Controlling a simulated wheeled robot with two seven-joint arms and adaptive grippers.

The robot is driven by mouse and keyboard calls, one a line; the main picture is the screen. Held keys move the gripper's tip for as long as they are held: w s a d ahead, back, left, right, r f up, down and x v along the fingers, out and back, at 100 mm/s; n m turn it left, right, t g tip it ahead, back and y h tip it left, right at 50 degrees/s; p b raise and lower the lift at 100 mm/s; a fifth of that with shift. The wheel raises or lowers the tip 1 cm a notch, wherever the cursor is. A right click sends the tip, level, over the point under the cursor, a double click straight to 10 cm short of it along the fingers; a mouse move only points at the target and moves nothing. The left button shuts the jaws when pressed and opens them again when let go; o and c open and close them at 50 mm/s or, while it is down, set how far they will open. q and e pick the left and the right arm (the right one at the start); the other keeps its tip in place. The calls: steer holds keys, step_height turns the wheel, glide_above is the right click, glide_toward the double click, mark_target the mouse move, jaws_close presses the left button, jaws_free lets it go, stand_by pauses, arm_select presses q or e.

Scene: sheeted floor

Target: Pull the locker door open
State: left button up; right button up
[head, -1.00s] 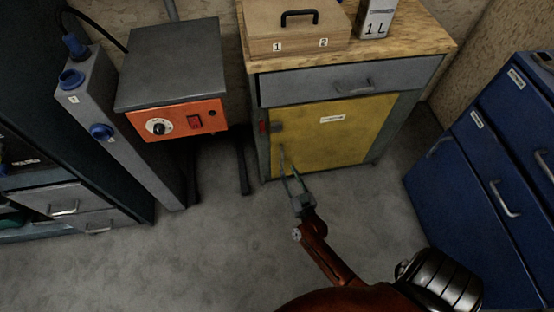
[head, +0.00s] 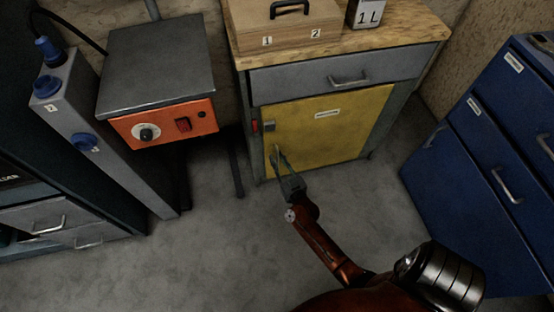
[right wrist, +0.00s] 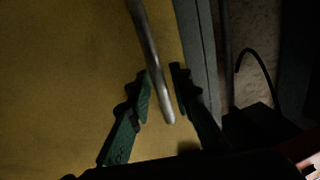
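The yellow locker door (head: 335,132) is flush in the front of the grey workbench cabinet and looks shut. Its metal bar handle (right wrist: 150,50) runs between the two green fingers of my right gripper (right wrist: 162,73) in the right wrist view. A small gap shows on each side of the bar, so the fingers look open around it, not closed on it. In the head view my right gripper (head: 279,155) reaches the door's lower left part and partly hides the handle. My left gripper is not in view.
A grey drawer (head: 335,79) sits above the door. A wooden box (head: 290,28) and a 1 L container (head: 368,12) stand on top. An orange-fronted unit (head: 165,125) is at left, blue drawers (head: 470,170) at right. The floor before the door is clear.

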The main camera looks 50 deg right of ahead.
jaws_close()
steer(key=shift+s, duration=0.15)
stand_by(0.4)
